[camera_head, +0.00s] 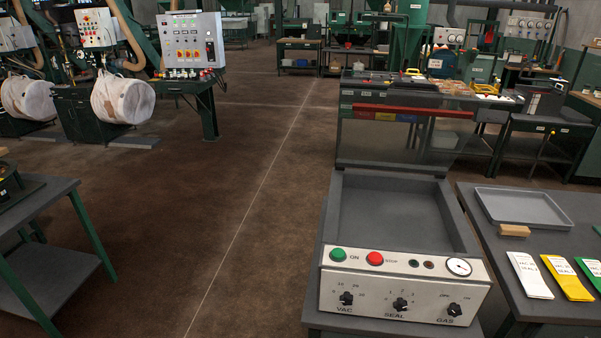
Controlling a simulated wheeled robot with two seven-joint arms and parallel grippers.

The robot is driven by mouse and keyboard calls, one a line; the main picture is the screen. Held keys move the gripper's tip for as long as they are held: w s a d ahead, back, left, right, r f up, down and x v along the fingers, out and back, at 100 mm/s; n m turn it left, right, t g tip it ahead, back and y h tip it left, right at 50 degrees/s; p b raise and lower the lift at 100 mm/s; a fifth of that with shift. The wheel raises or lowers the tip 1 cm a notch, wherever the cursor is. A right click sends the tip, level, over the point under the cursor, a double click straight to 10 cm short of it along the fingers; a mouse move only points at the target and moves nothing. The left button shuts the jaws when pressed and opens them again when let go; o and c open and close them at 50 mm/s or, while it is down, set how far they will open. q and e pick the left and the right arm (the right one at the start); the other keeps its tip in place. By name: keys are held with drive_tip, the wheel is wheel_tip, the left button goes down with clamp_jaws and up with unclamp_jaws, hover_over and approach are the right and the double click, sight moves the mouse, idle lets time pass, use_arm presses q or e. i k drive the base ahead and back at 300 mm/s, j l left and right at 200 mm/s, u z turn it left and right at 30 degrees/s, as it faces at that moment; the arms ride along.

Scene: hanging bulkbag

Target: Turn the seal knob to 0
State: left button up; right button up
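The seal knob (400,304) is a small black knob in the middle of the lower row on the white front panel (375,288) of a vacuum sealing machine. The word SEAL is printed under it and small numbers stand around it. Its pointer is too small to read for certain. A black VAC knob (346,298) is to its left and a black GAS knob (454,310) to its right. Neither of my grippers is in view, and nothing covers the panel.
Above the knobs are a green ON button (338,254), a red STOP button (375,258) and a gauge (459,267). The clear lid with its red handle (412,111) stands raised. A grey tray (523,207) and pouches lie on the right table. Open floor lies left.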

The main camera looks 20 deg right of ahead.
sight(401, 306)
drive_tip(key=z, duration=1.45)
drive_tip(key=i+j+u, duration=0.1)
drive_tip(key=j+u, duration=0.25)
